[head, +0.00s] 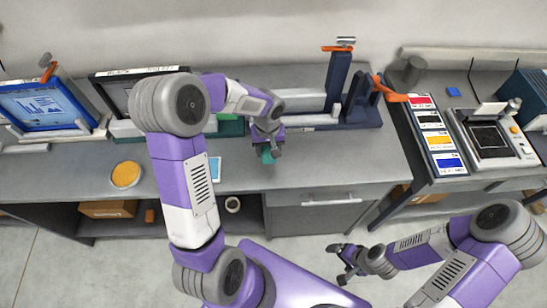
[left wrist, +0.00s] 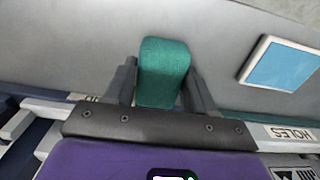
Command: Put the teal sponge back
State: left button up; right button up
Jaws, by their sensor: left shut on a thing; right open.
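The teal sponge (left wrist: 163,72) is a rounded upright block between the two fingers of my left gripper (left wrist: 160,85) in the left wrist view. The fingers are shut on its sides. In the head view the sponge (head: 267,156) shows as a small teal patch below my left gripper (head: 268,146), over the grey counter near its front edge. I cannot tell whether the sponge touches the counter. My right gripper (head: 346,264) is open and empty, low in front of the counter, over the floor.
A yellow round item (head: 126,175) and a light blue card (head: 214,167) lie on the grey counter (head: 310,168). Framed screens (head: 40,103) and a dark blue holder (head: 340,85) stand along the back. A colour-card panel (head: 432,135) is at right. The counter right of the left gripper is clear.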

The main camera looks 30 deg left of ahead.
aim_at(267, 151)
pick_arm(q)
jog(key=f, duration=0.2)
jog(key=s+f, duration=0.1)
jog(key=f, duration=0.1)
jog(key=shift+w+f, duration=0.15)
jog(key=shift+f, duration=0.25)
jog(key=f, duration=0.3)
jog(key=shift+s, duration=0.2)
jog(key=shift+w+f, duration=0.1)
jog(key=shift+f, duration=0.1)
jog(key=o, duration=0.9)
jog(key=shift+o, duration=0.2)
pick_arm(e)
jog(key=shift+s+f, duration=0.2)
jog(key=shift+s, duration=0.2)
pick_arm(q)
notch_tip(267, 151, up, 12)
jog(key=shift+r, duration=0.1)
pick_arm(e)
jog(key=shift+r, duration=0.5)
